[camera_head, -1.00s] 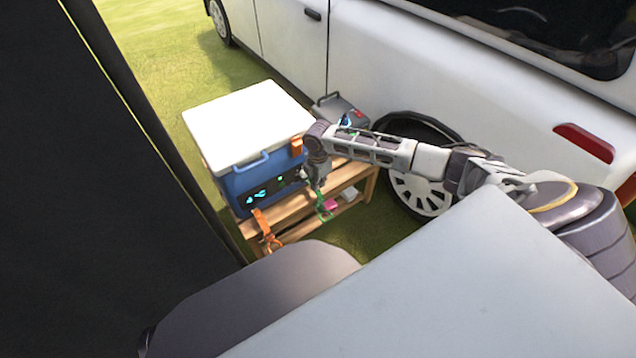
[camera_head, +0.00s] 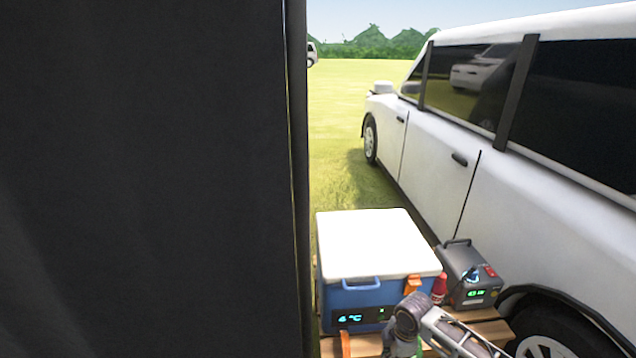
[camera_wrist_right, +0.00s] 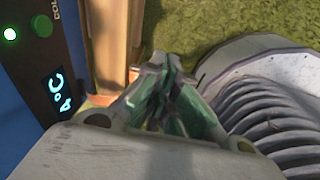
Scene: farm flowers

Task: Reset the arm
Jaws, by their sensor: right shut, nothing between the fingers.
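My right arm (camera_head: 445,325) shows at the bottom of the head view, in front of the blue cooler; its gripper there is mostly cut off by the lower edge. In the right wrist view my right gripper (camera_wrist_right: 165,85) is shut, with nothing between its fingers. Its greenish fingertips point past a wooden post, with the cooler's panel to the left. My left gripper is in neither view.
A blue cooler (camera_head: 352,298) with a white lid stands on a wooden bench (camera_head: 485,333), beside a grey power box (camera_head: 468,272). A white car (camera_head: 560,190) fills the right. A dark panel (camera_head: 150,180) fills the left. Open grass (camera_head: 345,120) lies beyond.

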